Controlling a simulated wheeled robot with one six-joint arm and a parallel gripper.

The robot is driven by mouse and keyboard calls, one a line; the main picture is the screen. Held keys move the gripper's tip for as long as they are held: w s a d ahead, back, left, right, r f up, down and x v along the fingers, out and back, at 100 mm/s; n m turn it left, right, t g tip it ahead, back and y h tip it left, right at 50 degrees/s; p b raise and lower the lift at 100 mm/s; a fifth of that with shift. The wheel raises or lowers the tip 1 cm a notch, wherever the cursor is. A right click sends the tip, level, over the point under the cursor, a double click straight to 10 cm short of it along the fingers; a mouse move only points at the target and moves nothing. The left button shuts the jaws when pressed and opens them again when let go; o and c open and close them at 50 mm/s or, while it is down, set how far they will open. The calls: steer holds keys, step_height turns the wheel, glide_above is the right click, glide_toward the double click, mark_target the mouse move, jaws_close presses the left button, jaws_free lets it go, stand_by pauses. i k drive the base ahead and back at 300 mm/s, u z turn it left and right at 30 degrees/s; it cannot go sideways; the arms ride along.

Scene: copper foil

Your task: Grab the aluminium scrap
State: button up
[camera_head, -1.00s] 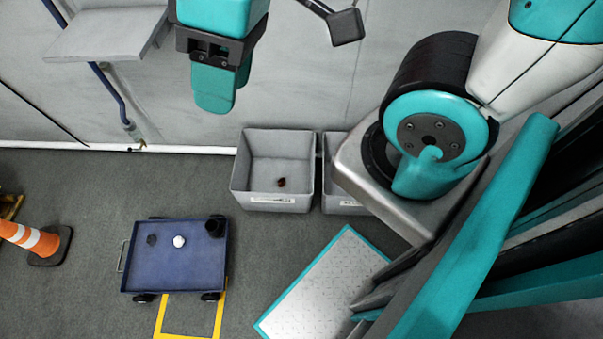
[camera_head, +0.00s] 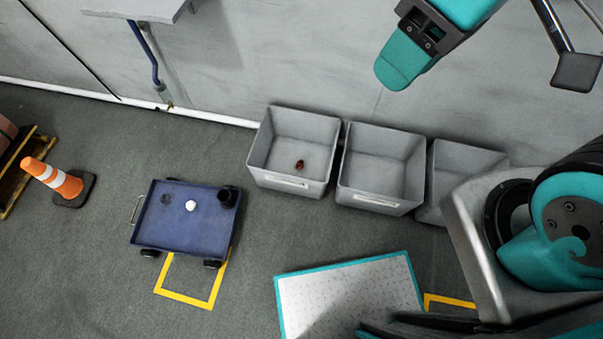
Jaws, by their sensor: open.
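A small whitish, silvery lump, which looks like the aluminium scrap (camera_head: 191,206), lies on the blue cart (camera_head: 184,236) at left. A flat dark grey piece (camera_head: 166,199) lies to its left and a black round item (camera_head: 228,196) sits at the cart's right corner. My gripper (camera_head: 402,60) is high at the upper right, well away from the cart. It is open, with one teal finger showing clearly. Nothing is seen held in it.
Grey bins stand along the wall; the left bin (camera_head: 256,150) holds a small reddish-brown piece (camera_head: 299,164), the middle bin (camera_head: 383,168) looks empty. A teal-edged plate (camera_head: 350,292) lies on the floor.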

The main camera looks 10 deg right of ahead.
mark_target(165, 200)
steer(key=k, duration=0.9)
steer(key=u, duration=1.35)
steer(key=i, duration=0.5)
steer(key=z, duration=0.05)
